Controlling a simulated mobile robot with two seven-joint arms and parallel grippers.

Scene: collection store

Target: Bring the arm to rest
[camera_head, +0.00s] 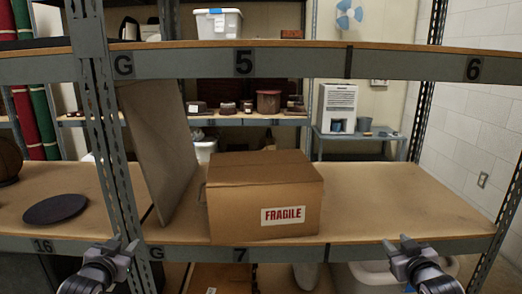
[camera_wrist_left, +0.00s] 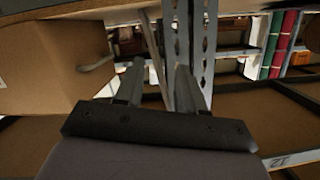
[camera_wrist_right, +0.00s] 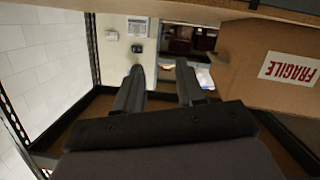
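My left gripper (camera_head: 118,245) is low at the left in the head view, in front of the shelf edge near the upright post. In the left wrist view its two fingers (camera_wrist_left: 158,82) are apart with nothing between them. My right gripper (camera_head: 396,245) is low at the right, in front of the shelf edge. In the right wrist view its fingers (camera_wrist_right: 160,88) are also apart and empty. Neither gripper touches the cardboard box (camera_head: 262,197) marked FRAGILE, which stands on the shelf between them.
The shelf board (camera_head: 400,200) is clear right of the box. A leaning panel (camera_head: 160,145) stands left of it. A metal post (camera_head: 105,130) rises near my left gripper. A dark disc (camera_head: 55,208) lies on the left shelf. An upper shelf (camera_head: 300,62) spans above.

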